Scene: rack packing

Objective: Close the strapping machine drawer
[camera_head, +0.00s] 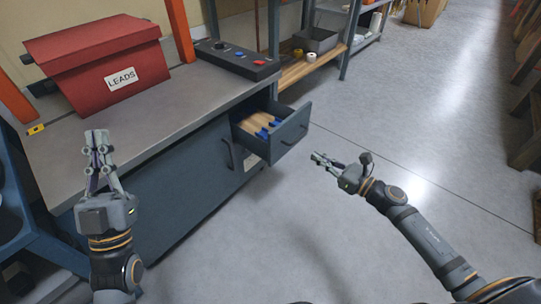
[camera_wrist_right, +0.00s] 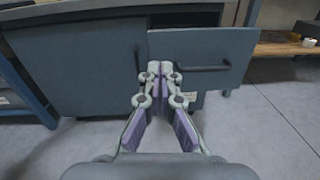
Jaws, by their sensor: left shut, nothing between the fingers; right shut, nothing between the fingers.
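The drawer (camera_head: 290,134) of the blue-grey cabinet stands pulled out, with wooden-handled, blue-ended items (camera_head: 262,126) inside. Its dark handle (camera_head: 293,141) is on the front face. In the right wrist view the drawer front (camera_wrist_right: 218,48) fills the upper right, with its handle (camera_wrist_right: 203,68) beside the fingertips. My right gripper (camera_head: 316,157) is shut and empty, in front of the drawer and apart from it in the head view. It also shows in the right wrist view (camera_wrist_right: 154,68). My left gripper (camera_head: 97,137) is shut and empty, near the worktop's front edge.
A red box labelled LEADS (camera_head: 100,62) and a black control panel (camera_head: 237,60) stand on the grey worktop (camera_head: 150,108). A cabinet door (camera_head: 185,180) with a handle is left of the drawer. A shelf (camera_head: 310,66) stands behind.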

